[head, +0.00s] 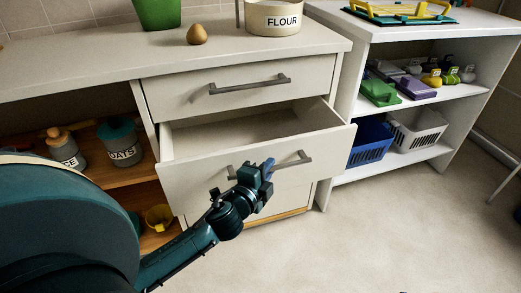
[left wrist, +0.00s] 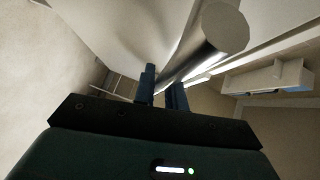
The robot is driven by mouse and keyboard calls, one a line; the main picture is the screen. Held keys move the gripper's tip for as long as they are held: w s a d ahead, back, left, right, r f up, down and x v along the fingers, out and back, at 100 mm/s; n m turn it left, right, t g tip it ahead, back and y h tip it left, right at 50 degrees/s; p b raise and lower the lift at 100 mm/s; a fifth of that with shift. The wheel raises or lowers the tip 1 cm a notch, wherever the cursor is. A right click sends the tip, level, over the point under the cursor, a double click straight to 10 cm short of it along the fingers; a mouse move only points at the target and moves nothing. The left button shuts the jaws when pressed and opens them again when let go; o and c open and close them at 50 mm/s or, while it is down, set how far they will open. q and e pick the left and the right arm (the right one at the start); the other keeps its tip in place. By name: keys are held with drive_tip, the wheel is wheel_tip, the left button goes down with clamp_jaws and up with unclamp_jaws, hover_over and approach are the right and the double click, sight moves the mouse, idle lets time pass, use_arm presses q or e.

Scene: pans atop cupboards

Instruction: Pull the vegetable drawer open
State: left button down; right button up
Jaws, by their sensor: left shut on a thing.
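The middle drawer (head: 250,150) of the white cabinet is pulled part way out, and its visible inside is bare. Its grey bar handle (head: 300,160) runs across the front. My left gripper (head: 266,170) is at the middle of this handle and is shut on it. In the left wrist view the handle (left wrist: 190,65) passes between the two fingers of the gripper (left wrist: 163,88). No label shows on the drawer. My right gripper is not in view.
A closed drawer (head: 240,88) with its own handle is above. On the counter are a FLOUR canister (head: 273,17), a brown rounded item (head: 197,34) and a green pot (head: 157,12). Open shelves with an OATS jar (head: 120,142) are left. Bare floor (head: 370,230) lies in front.

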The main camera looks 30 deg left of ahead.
use_arm(q)
drive_tip(key=shift+s+d, duration=1.4)
drive_tip(key=shift+d, duration=0.25)
drive_tip(key=c, duration=1.5)
unclamp_jaws()
drive_tip(key=shift+o, duration=0.2)
drive_tip(key=s+r, duration=0.1)
drive_tip(key=s, duration=1.2)
drive_tip(key=shift+d+r, duration=0.4)
